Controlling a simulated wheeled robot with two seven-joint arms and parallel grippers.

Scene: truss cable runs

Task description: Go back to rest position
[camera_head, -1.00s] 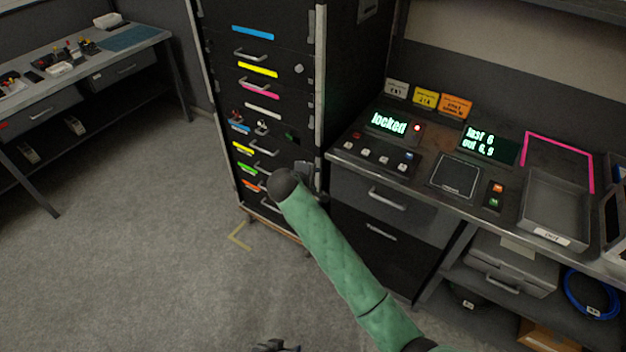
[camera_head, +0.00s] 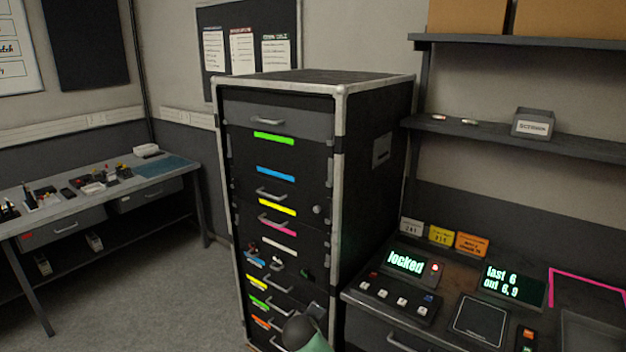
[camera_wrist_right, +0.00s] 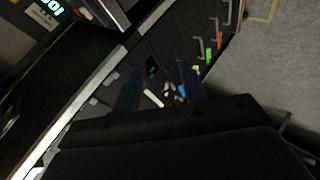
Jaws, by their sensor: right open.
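My right arm (camera_head: 316,344) shows at the bottom middle of the head view, only as a dark rounded joint and a bit of green sleeve. It is in front of the lower drawers of the tall black rack (camera_head: 376,200). In the right wrist view my right gripper (camera_wrist_right: 160,88) has its two dark blue fingers apart, with nothing seen between them but the rack front farther off. My left gripper is not in the head view.
The workbench with a "locked" display (camera_head: 406,262) and a button box (camera_head: 400,299) stands right of the rack. A shelf (camera_head: 470,128) hangs above it. A side table (camera_head: 75,209) is at the left. Open floor (camera_head: 180,300) lies between table and rack.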

